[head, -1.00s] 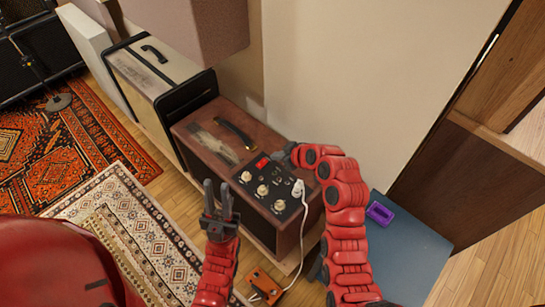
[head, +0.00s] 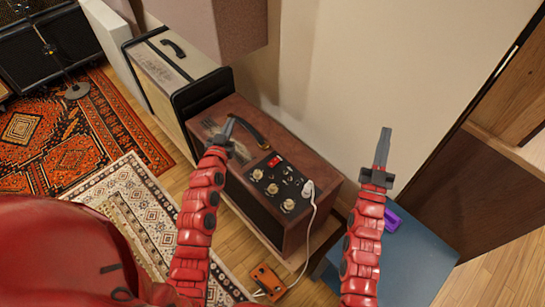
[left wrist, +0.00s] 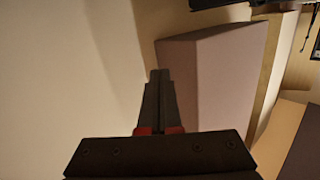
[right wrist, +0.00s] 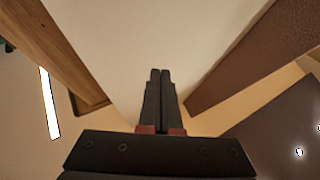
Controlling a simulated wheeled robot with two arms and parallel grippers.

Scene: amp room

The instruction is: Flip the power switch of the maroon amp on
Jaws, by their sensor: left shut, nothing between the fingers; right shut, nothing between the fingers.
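The maroon amp (head: 318,165) stands in the middle of the head view, with a dark control panel facing up on its near side. A small red power switch (head: 275,161) sits at the panel's upper left, above several cream knobs; I cannot tell its position. My left gripper (head: 229,125) is shut and empty. In the head view it overlaps the amp's top, left of the switch and beside the handle; its height is unclear. My right gripper (head: 384,135) is shut and empty, upright to the right of the amp and apart from it. Both wrist views show closed fingers.
A cream-and-black amp (head: 172,75) stands left of the maroon one. A white cable (head: 313,222) runs from the panel towards an orange pedal (head: 267,281). A purple object (head: 393,219) lies on a blue surface (head: 418,262) at right. A mauve panel (head: 225,40) hangs above.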

